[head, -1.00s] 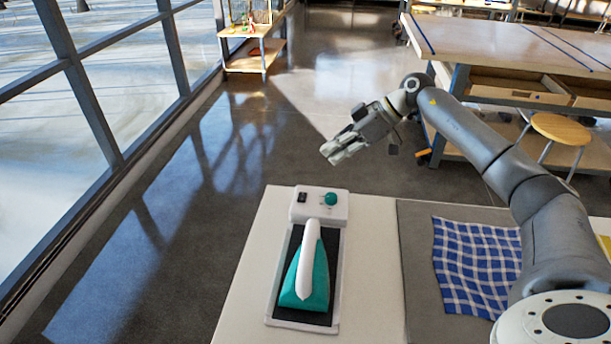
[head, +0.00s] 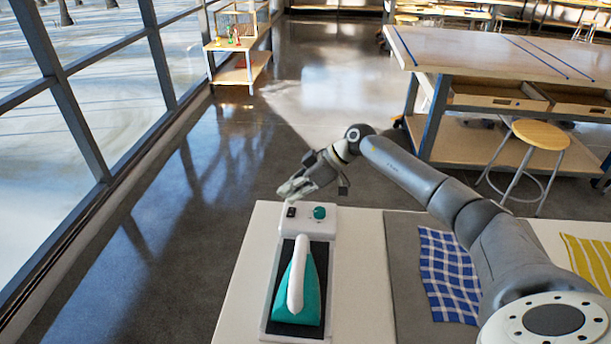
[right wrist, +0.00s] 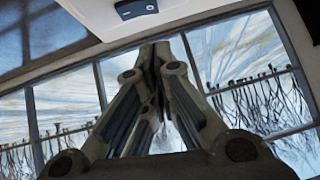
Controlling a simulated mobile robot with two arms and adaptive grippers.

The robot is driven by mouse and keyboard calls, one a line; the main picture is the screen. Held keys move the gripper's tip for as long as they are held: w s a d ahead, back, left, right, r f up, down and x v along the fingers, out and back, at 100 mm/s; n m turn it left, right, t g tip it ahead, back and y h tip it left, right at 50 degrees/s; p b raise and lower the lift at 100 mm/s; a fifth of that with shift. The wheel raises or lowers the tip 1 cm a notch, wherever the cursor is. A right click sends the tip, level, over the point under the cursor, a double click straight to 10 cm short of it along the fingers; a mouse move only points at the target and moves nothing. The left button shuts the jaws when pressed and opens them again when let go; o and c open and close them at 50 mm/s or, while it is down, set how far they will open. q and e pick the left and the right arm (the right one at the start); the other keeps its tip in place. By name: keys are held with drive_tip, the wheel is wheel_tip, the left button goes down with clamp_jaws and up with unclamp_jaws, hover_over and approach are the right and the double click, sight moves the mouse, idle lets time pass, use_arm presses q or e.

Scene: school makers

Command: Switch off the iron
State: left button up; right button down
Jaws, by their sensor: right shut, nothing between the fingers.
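A teal iron with a white handle (head: 297,280) rests on its white and black base (head: 271,295) on the table. The base's control panel (head: 329,216) at the far end carries a black switch (head: 291,212) and a green knob (head: 319,212). The switch also shows at the top of the right wrist view (right wrist: 136,9). My right gripper (head: 287,193) is shut and empty, just beyond the panel's far left corner, close to the switch. I cannot tell whether it touches. My left gripper is not in view.
A blue checked cloth (head: 447,275) lies on a grey mat (head: 405,280) right of the iron, with a yellow striped cloth (head: 590,258) farther right. A workbench (head: 500,55) and a stool (head: 540,134) stand beyond. The floor left of the table is clear.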

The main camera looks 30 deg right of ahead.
sight(294, 213)
drive_tip(key=shift+s+d+f, duration=0.1)
drive_tip(key=shift+s+f, duration=0.1)
drive_tip(key=shift+f, duration=1.45)
drive_tip(key=shift+s+p, duration=0.2)
drive_tip(key=shift+p, duration=0.7)
drive_tip(key=shift+f, duration=0.3)
